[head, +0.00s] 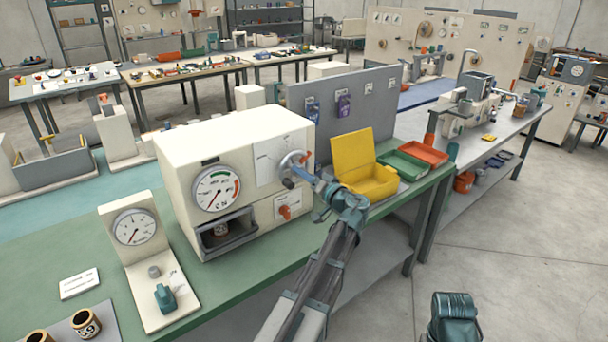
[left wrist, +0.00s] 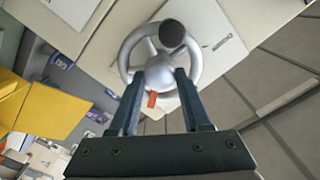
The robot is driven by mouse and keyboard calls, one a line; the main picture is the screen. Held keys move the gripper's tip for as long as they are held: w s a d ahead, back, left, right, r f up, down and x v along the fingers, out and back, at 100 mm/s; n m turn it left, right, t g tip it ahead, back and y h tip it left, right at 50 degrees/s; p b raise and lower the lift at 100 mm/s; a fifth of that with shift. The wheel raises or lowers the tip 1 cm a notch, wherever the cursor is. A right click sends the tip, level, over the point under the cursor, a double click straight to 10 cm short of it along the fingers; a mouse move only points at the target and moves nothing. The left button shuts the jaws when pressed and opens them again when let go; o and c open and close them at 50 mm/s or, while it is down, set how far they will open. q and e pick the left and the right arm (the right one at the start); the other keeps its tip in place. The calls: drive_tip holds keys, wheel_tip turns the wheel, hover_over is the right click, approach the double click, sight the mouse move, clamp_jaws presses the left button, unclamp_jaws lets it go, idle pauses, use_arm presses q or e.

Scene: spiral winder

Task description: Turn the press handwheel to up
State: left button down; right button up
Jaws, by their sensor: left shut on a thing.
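The press handwheel (head: 292,163) is a silver wheel on the front of the cream press box (head: 230,150). In the left wrist view the handwheel (left wrist: 160,28) shows its round rim and a dark knob (left wrist: 172,34). My left gripper (head: 305,173) reaches the wheel from the front right. In the left wrist view my left gripper (left wrist: 159,76) has a finger on each side of the wheel's near part and is shut on it. The exact contact is partly hidden.
A dial gauge (head: 216,189) and an orange-red switch (head: 285,212) are on the press front. An open yellow box (head: 365,181), a green tray (head: 402,166) and an orange tray (head: 427,154) stand to the right. A gauge stand (head: 135,230) is at left. Open floor lies right of the bench.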

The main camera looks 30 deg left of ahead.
use_arm(q)
drive_tip(key=n, duration=1.1)
drive_tip(key=shift+s, duration=0.15)
drive_tip(key=shift+f+n, duration=0.1)
drive_tip(key=shift+n, duration=0.4)
drive_tip(key=shift+c, duration=1.8)
unclamp_jaws()
drive_tip(key=v, duration=1.3)
drive_tip(key=shift+d, duration=0.4)
